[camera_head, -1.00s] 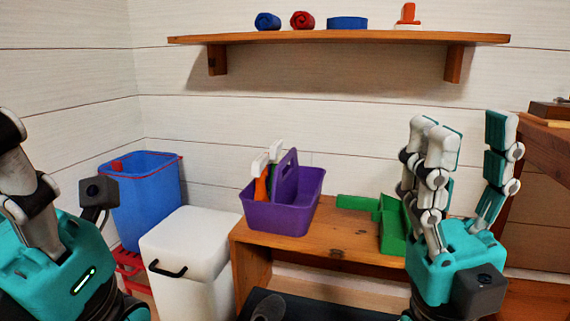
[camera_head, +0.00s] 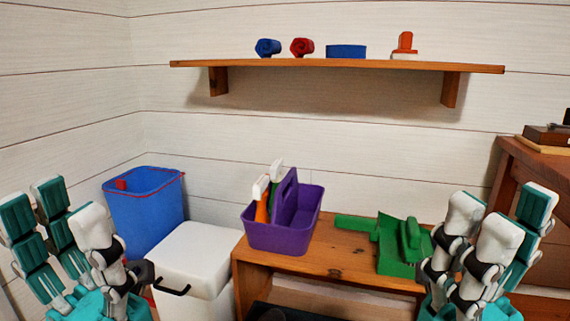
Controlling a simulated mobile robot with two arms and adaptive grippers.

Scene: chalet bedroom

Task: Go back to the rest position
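My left gripper (camera_head: 72,225) is at the lower left, in front of the blue bin. Its fingers point up and stand apart, with nothing between them. My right gripper (camera_head: 497,222) is at the lower right, in front of the bench's right end. Its fingers also point up and stand apart, and I see nothing held. My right gripper hides part of the bench's right end.
A wooden bench (camera_head: 335,265) holds a purple caddy (camera_head: 277,238) with bottles in it and a green dustpan (camera_head: 398,258). A white lidded bin (camera_head: 192,255) and a blue bin (camera_head: 147,212) stand left. A wall shelf (camera_head: 340,66) carries several small items. A wooden desk (camera_head: 540,160) is at right.

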